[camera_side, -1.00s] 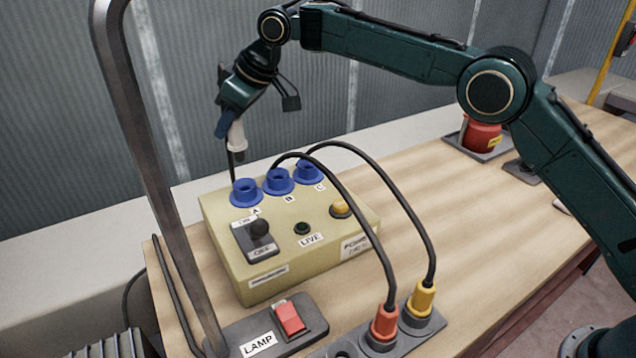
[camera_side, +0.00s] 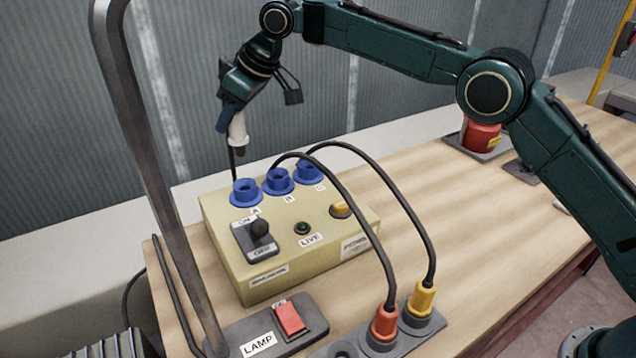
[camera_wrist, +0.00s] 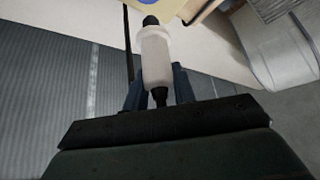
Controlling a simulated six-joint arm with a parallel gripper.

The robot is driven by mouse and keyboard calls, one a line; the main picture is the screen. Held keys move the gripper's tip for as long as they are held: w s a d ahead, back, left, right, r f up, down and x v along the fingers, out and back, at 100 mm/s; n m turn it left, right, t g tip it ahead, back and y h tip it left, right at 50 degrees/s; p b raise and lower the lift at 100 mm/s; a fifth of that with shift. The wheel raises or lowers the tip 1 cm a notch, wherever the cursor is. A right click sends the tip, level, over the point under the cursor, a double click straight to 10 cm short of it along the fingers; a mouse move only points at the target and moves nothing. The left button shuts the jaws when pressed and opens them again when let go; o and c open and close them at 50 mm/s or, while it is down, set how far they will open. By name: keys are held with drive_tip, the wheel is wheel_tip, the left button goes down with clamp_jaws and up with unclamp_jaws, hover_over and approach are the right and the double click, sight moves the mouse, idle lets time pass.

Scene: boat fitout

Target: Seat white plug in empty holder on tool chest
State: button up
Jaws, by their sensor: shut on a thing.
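My gripper (camera_side: 226,118) is shut on the white plug (camera_side: 238,132) and holds it above and behind the box. In the wrist view, the pale plug (camera_wrist: 155,58) sits between my blue fingers (camera_wrist: 156,88), with black ends. A dark cord hangs from it toward blue socket A (camera_side: 246,196); where it ends is hard to see. A round empty holder (camera_side: 344,352) shows partly at the bottom edge, on the grey strip beside the red plug (camera_side: 384,325). A yellow plug (camera_side: 423,299) stands to its right. I cannot make out a tool chest for certain.
The beige box (camera_side: 330,259) carries blue sockets, a black lever and buttons. Two cords arch from sockets B and C to the red and yellow plugs. A tall grey post (camera_side: 150,150) stands at left, beside the lamp switch (camera_side: 290,318).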

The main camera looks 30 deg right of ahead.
drive_tip(key=shift+d+r, duration=0.25)
drive_tip(key=shift+d, duration=0.65)
drive_tip(key=shift+s+d+n, duration=0.1)
drive_tip(key=shift+d+n, duration=0.05)
drive_tip(key=shift+n, duration=0.25)
drive_tip(key=s+f+n+g+h, duration=0.1)
drive_tip(key=s+f+n+g, duration=0.2)
drive_tip(key=s+n, duration=0.4)
drive_tip(key=s+a+f+n+g+h, duration=0.1)
drive_tip(key=s+f+n+g, duration=0.3)
drive_tip(key=s, duration=1.4)
drive_tip(key=s+a+f+n+g+h, duration=0.1)
drive_tip(key=s+f+n+g, duration=0.2)
drive_tip(key=s+n, duration=0.9)
drive_tip(key=shift+s+f+g, duration=0.2)
drive_tip(key=shift+s+g, duration=0.3)
drive_tip(key=shift+s, duration=0.2)
drive_tip(key=shift+f, duration=0.15)
drive_tip(key=shift+f, duration=1.35)
drive_tip(key=shift+f, duration=2.15)
